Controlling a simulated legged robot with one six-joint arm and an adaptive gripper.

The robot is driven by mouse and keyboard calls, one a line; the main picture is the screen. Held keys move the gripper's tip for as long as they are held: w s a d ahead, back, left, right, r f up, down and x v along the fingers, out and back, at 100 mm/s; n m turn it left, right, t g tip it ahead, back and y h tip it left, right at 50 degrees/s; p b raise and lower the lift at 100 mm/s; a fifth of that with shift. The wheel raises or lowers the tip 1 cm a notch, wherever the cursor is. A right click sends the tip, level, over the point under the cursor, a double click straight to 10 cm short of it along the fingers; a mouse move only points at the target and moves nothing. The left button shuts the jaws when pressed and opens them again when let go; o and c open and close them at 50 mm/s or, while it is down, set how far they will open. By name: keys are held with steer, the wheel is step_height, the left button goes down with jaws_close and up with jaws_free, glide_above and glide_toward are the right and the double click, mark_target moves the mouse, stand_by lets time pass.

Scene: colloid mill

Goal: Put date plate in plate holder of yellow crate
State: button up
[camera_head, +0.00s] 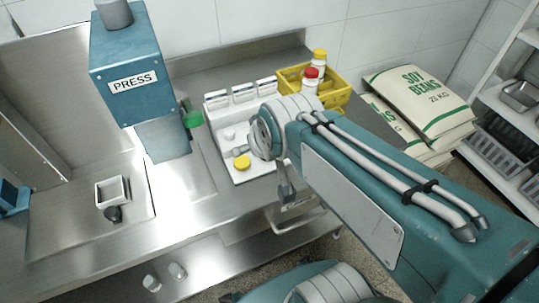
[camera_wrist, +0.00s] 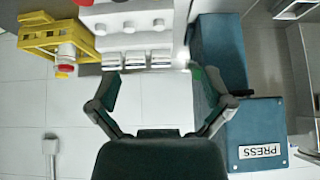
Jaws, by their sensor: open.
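The yellow crate (camera_head: 343,93) stands at the back right of the steel counter in the head view, with bottles in it. The wrist view shows it at upper left (camera_wrist: 38,42). Its plate holder cannot be made out. No date plate can be picked out for certain. Three small pale blocks (camera_head: 244,92) sit in a row at the back edge of a white tray (camera_head: 243,178); I cannot tell what they are. My gripper (camera_wrist: 160,85) is open in the wrist view, with nothing visible between its fingers. My arm hides part of the tray and crate in the head view.
A yellow knob (camera_head: 241,161) is on the tray. Soy bean sacks (camera_head: 418,100) and shelves (camera_head: 508,130) are at the right. A square white frame (camera_head: 113,191) lies at left.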

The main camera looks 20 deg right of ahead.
steer(key=s+g, duration=0.1)
steer(key=s, duration=0.5)
steer(key=w+r+g, duration=0.1)
steer(key=w+r, duration=0.3)
steer(key=w, duration=1.2)
glide_toward(215, 93)
steer(key=shift+g, duration=0.4)
steer(key=x, duration=0.5)
steer(key=shift+f, duration=0.3)
steer(key=x, duration=0.5)
steer(key=shift+w, duration=0.3)
steer(key=shift+r, duration=0.1)
steer(key=c, duration=0.7)
